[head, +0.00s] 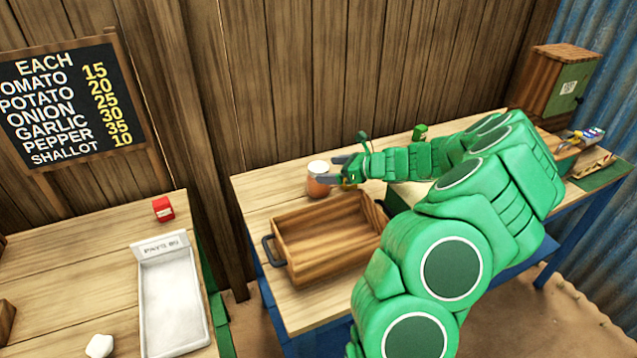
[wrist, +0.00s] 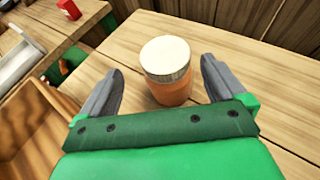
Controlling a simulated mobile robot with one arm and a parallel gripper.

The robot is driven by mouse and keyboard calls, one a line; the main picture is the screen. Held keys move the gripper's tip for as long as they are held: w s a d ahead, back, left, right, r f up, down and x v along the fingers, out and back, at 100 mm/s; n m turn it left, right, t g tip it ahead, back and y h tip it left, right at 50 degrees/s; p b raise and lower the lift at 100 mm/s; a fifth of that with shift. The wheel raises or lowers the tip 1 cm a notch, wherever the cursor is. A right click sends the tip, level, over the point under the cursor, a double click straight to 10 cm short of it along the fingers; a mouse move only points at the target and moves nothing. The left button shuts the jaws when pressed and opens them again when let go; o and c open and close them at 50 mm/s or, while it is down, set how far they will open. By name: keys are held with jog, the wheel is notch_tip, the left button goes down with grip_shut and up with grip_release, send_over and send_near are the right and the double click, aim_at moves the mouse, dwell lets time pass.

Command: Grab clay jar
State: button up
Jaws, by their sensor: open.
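The clay jar (head: 319,182) is orange-brown with a pale lid and stands upright on the wooden table behind the wooden tray. In the wrist view the jar (wrist: 168,82) stands between and slightly beyond my two grey fingers. My gripper (head: 335,170) is at the jar from the right, with its fingers spread. In the wrist view my gripper (wrist: 163,85) is open, with a gap visible between the jar and each finger. The lower part of the jar is partly hidden by a finger in the head view.
A wooden tray (head: 283,253) with dark handles lies in front of the jar. A red item (head: 163,209) and a white tray (head: 172,300) are on the left table. A small green item (head: 420,132) stands at the back. The plank wall rises close behind.

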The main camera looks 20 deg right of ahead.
aim_at(325, 169)
jog(key=shift+w+d+x, duration=0.1)
jog(key=shift+d+x, duration=0.05)
jog(key=shift+x, duration=1.2)
jog(key=shift+w+d+x, duration=0.1)
jog(key=shift+x, duration=1.25)
jog(key=c, duration=1.6)
